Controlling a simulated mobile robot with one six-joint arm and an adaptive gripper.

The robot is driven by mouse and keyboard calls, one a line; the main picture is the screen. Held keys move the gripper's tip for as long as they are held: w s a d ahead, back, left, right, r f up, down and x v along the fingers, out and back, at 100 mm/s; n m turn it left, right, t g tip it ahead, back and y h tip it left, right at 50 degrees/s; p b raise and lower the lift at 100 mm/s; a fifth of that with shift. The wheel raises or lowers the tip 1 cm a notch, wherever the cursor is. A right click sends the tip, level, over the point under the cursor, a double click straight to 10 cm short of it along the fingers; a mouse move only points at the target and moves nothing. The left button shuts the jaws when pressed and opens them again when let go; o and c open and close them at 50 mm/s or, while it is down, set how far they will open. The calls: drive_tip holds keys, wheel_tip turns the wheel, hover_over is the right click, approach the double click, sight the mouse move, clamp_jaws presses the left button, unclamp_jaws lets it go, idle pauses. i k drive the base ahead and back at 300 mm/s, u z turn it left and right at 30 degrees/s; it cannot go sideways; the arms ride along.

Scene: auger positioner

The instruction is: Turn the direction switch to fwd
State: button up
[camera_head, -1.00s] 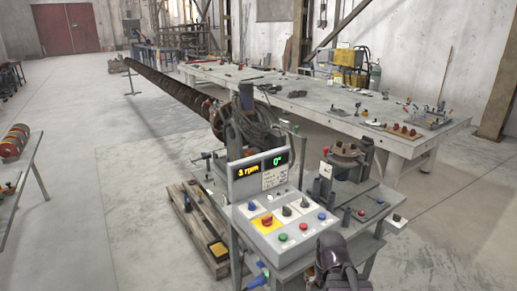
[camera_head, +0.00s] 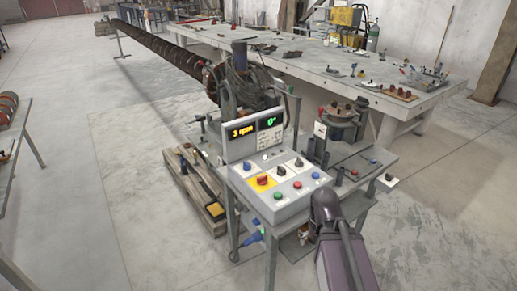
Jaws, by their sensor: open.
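The grey control box (camera_head: 290,205) stands on a metal stand, with its sloped panel facing me. Two black rotary knobs sit on white plates on the panel, a left one (camera_head: 280,170) and a right one (camera_head: 298,163). Their labels are too small to read, so I cannot tell which is the direction switch or where it points. The display (camera_head: 254,134) reads "3 rpm" and "0°". My dark purple arm rises from the bottom edge, right of the box and in front of the stand. I cannot make out my gripper's fingers.
The panel also has a red knob on a yellow plate (camera_head: 263,180) and green, red and blue buttons. A small side table (camera_head: 350,180) with a round fixture stands right of the box. A long auger (camera_head: 160,45) runs back left. A wooden pallet (camera_head: 198,195) lies left of the stand.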

sight(282, 171)
drive_tip(key=z, duration=0.05)
drive_tip(key=k, duration=1.35)
drive_tip(key=u, duration=0.35)
drive_tip(key=i, duration=1.65)
drive_tip(key=z, duration=0.25)
